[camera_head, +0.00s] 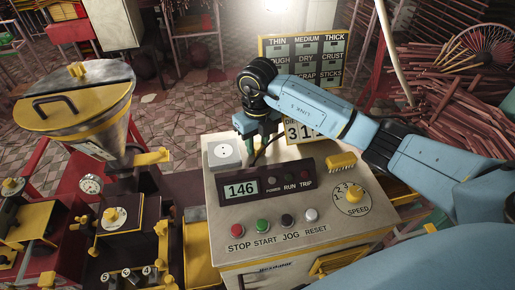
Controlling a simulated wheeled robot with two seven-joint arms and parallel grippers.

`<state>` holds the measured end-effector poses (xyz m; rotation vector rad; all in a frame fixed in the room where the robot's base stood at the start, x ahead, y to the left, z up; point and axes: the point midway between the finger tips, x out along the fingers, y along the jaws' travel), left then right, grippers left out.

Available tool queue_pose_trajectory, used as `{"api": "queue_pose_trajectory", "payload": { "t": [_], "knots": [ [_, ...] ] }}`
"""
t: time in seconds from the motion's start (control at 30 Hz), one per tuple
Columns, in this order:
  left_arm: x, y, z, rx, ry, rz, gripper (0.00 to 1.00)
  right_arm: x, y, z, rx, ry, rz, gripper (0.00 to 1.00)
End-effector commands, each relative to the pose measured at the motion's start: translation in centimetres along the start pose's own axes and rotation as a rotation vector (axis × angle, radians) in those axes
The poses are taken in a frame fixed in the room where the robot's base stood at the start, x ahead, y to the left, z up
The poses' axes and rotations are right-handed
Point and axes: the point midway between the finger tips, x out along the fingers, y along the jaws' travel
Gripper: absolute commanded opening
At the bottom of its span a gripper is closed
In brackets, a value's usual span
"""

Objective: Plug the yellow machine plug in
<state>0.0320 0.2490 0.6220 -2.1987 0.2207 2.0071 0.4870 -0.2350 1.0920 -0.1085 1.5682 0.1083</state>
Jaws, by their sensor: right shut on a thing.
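A pale socket box (224,153) with a round outlet sits on the back left of the control cabinet's top. My blue right arm comes in from the right, and my right gripper (259,134) points down just right of the socket box, apart from it. It is shut on what seems to be the plug, which is mostly hidden by the jaws. A dark cord (262,152) curves below the gripper. My left gripper is not in view.
The control cabinet (222,222) has a 146 display (241,190), buttons and a speed dial (355,196). A yellow brush (341,162) lies on its right. A number sign stands behind, partly covered by my arm. A yellow-rimmed hopper (75,105) stands left.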

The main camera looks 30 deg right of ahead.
Motion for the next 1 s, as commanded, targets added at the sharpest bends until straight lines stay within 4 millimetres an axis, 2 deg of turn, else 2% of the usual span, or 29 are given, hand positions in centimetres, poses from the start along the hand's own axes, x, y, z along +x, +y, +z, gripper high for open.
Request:
{"api": "queue_pose_trajectory", "payload": {
  "t": [0.23,0.33,0.7,0.83,1.0],
  "knots": [
    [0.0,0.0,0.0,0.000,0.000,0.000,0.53,-0.2,0.0,0.0,0.000,-0.002,0.000,0.12],
    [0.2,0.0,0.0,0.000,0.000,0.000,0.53,-1.0,-0.1,0.1,0.001,-0.005,0.000,0.12],
    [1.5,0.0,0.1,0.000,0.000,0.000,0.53,-8.0,0.0,0.1,0.000,-0.005,-0.001,0.12],
    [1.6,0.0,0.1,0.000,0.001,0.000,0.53,-9.5,0.0,0.1,0.000,-0.003,-0.001,0.12],
    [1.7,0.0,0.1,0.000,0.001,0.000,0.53,-10.1,0.0,0.0,0.001,0.000,0.000,0.12]
  ]
}}
